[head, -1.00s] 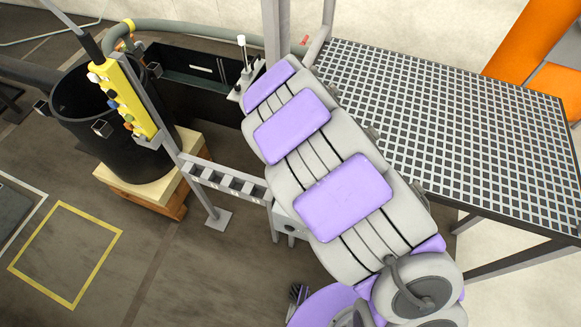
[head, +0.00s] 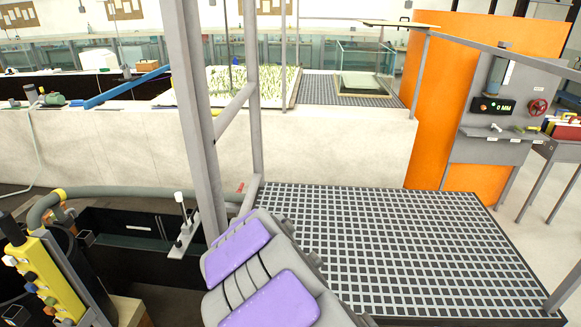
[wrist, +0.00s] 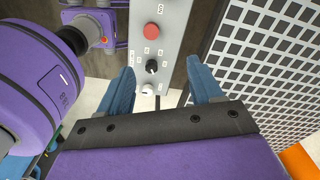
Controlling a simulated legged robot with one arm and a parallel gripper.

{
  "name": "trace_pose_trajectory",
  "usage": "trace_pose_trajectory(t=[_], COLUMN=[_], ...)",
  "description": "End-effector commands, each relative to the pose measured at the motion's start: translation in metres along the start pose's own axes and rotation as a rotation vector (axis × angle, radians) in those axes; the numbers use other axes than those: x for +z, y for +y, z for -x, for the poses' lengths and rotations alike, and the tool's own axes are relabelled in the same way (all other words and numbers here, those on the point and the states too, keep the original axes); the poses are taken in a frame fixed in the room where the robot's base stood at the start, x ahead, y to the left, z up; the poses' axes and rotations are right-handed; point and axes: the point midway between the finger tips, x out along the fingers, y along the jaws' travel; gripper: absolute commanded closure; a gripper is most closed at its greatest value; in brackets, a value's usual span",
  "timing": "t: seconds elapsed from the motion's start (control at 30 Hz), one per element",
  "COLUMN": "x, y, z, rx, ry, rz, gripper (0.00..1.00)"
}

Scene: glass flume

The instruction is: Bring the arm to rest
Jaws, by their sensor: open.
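My gripper (wrist: 165,90) shows in the wrist view, its two blue fingers spread apart with nothing between them. Beyond the fingers is a grey control panel (wrist: 152,58) with a red button, a black knob and a white button. I cannot tell whether the fingers touch it; they appear apart from it. In the head view my purple and grey arm reaches up from the bottom middle, and the gripper is not visible there.
A black grating platform (head: 390,245) lies to the right of the arm. A grey post (head: 190,120) stands just behind it. A yellow pendant (head: 48,277) and a black trough (head: 125,240) are at the left. An orange cylinder (head: 460,75) and a grey console (head: 495,145) stand at the right.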

Motion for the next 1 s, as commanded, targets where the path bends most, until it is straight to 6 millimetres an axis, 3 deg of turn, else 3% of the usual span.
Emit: trace_pose_trajectory(t=[0.03,0.2,0.4,0.8,1.0], x=[-0.017,-0.061,-0.092,-0.114,-0.114], y=[0.011,0.055,0.117,0.252,0.295], z=[0.010,0.040,0.062,0.072,0.066], rx=[0.000,0.022,0.048,0.070,0.078], ry=[0.000,-0.009,-0.040,-0.123,-0.146], rz=[0.039,0.214,0.449,1.006,1.219], gripper=[0.35,0.35,0.35,0.35,0.35])
